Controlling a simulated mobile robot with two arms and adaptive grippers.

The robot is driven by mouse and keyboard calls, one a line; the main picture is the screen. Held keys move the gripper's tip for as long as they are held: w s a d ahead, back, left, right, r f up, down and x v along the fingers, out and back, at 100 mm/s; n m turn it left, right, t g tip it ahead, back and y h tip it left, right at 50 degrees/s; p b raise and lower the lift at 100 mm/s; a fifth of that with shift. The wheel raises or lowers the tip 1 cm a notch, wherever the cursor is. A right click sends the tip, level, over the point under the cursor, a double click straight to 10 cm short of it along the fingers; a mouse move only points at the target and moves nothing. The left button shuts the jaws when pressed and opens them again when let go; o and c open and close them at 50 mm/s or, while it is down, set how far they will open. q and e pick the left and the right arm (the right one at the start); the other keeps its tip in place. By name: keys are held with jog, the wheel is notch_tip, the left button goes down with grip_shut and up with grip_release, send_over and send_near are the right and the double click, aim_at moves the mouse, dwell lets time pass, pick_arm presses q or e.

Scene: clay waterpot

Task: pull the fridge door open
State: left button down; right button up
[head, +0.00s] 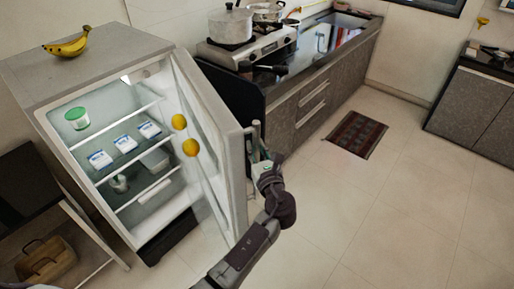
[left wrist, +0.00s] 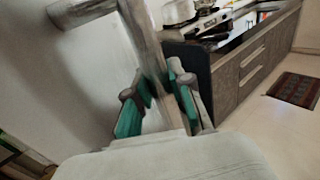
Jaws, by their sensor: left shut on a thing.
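The fridge (head: 110,62) stands at the left in the head view, and its door (head: 212,140) is swung open, showing the lit shelves inside. A vertical bar handle (head: 256,137) is on the door's outer face. My left gripper (head: 262,165) is at this handle and shut on it. In the left wrist view the handle (left wrist: 145,38) runs down between the fingers of the left gripper (left wrist: 155,95), with the pale door face (left wrist: 55,75) to the left. My right gripper is in neither view.
Bananas (head: 68,43) lie on top of the fridge. A counter with drawers (head: 312,97) and a stove with a pot (head: 230,25) stands behind the door. A small dark rug (head: 357,134) lies on the floor. The floor (head: 370,215) to the right is clear.

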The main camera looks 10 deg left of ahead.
pick_arm(q)
jog(key=c, duration=1)
grip_release()
jog(key=shift+v, duration=3.8)
jog(key=shift+f, duration=0.1)
